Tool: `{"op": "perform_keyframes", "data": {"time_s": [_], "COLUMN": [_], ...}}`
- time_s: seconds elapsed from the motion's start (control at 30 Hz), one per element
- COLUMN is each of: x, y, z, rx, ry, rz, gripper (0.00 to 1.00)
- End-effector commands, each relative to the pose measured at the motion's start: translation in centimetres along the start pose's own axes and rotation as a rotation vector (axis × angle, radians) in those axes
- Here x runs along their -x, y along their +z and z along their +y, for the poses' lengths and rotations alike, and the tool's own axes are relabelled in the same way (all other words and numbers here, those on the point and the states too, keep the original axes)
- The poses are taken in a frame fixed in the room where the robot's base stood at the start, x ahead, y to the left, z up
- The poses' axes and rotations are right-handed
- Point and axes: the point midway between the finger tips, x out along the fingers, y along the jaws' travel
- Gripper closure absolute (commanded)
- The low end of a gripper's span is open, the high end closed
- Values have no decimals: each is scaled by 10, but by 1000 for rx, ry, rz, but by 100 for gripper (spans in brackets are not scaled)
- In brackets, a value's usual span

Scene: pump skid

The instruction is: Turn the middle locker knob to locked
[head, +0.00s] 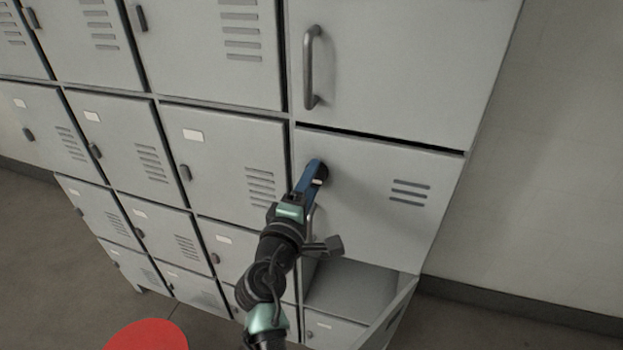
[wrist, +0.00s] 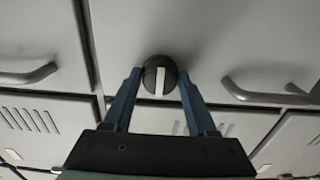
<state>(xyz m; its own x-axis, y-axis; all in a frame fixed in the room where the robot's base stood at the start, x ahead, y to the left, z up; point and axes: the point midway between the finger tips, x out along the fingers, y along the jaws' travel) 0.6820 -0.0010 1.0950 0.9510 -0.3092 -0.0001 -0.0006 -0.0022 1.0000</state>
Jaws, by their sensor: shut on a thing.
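The middle locker knob (wrist: 151,76) is a round black knob with a white pointer bar. In the wrist view the bar runs nearly upright. In the head view the knob (head: 323,173) is at the left side of the middle right door (head: 375,210), mostly behind my fingers. My gripper (wrist: 160,80) has one blue finger on each side of the knob and is shut on it. It also shows in the head view (head: 317,170), reaching up to the door from below.
A bar handle (head: 309,67) stands out on the door above. Another handle (head: 310,222) is partly behind my gripper. Below, an open compartment (head: 350,290) has its door (head: 398,318) swung out at right. Smaller vented lockers fill the left. The floor at right is clear.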

Motion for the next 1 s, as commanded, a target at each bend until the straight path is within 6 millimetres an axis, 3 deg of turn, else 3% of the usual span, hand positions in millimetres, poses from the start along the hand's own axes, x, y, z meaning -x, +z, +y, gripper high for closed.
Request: {"op": "perform_keyframes", "data": {"time_s": [0.5, 0.53, 0.6, 0.7, 1.0], "x": [0, 0, 0, 0, 1], "y": [0, 0, 0, 0, 0], "z": [0, 0, 0, 0, 0], "rx": [21, 21, 20, 19, 17], "ry": [1, 1, 1, 1, 0], "rz": [1, 1, 1, 1, 1], "gripper": [98, 39, 26, 12, 12]}}
